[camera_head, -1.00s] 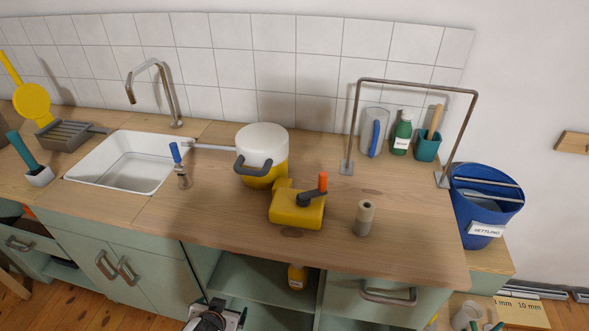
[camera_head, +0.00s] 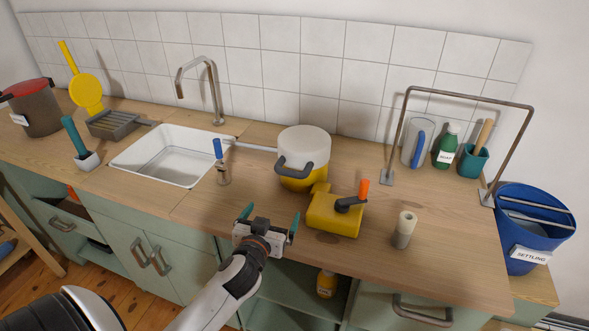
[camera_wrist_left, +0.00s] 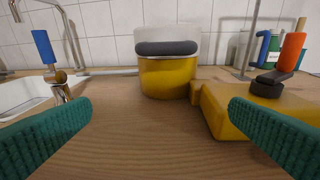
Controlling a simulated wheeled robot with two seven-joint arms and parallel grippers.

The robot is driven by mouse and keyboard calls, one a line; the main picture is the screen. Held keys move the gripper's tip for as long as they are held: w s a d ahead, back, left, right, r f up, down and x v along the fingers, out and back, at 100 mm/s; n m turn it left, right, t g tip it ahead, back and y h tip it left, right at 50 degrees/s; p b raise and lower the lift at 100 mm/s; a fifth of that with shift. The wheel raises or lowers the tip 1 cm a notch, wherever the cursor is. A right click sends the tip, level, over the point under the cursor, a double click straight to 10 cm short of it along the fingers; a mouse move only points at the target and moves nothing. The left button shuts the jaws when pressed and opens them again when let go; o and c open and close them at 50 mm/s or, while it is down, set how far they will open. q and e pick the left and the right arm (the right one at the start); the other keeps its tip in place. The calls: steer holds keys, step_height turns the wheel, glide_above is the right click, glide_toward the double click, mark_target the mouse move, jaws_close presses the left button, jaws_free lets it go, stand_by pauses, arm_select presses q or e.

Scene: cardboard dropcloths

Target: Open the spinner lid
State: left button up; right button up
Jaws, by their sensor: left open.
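The likely spinner is a round yellow pot (camera_head: 296,181) with a whitish top (camera_head: 304,141) and a dark curved handle (camera_head: 294,168) on its front. The top sits on the pot. In the left wrist view the pot (camera_wrist_left: 168,77) is straight ahead, beyond the fingertips. My left gripper (camera_head: 271,217) is open and empty, with teal fingers, at the counter's front edge. It is apart from the pot. My right gripper is not in view.
A yellow box with a crank and orange knob (camera_head: 335,214) stands right of the pot, close to my right-hand finger. A blue-handled tool (camera_head: 219,160) stands left of the pot. A beige roll (camera_head: 404,229), sink (camera_head: 172,155) and metal frame (camera_head: 468,96) are around.

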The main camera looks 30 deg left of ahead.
mark_target(288, 175)
arm_select(q)
steer(key=w+a+r, duration=0.1)
steer(key=w, duration=0.4)
steer(key=w+a+r+t+p, duration=0.1)
steer(key=w, duration=0.3)
steer(key=w+a+r+t+h+p, duration=0.1)
steer(key=w, duration=0.4)
steer(key=shift+w+a+r+m, duration=0.1)
steer(key=shift+w+a+m, duration=0.2)
steer(key=shift+c, duration=0.2)
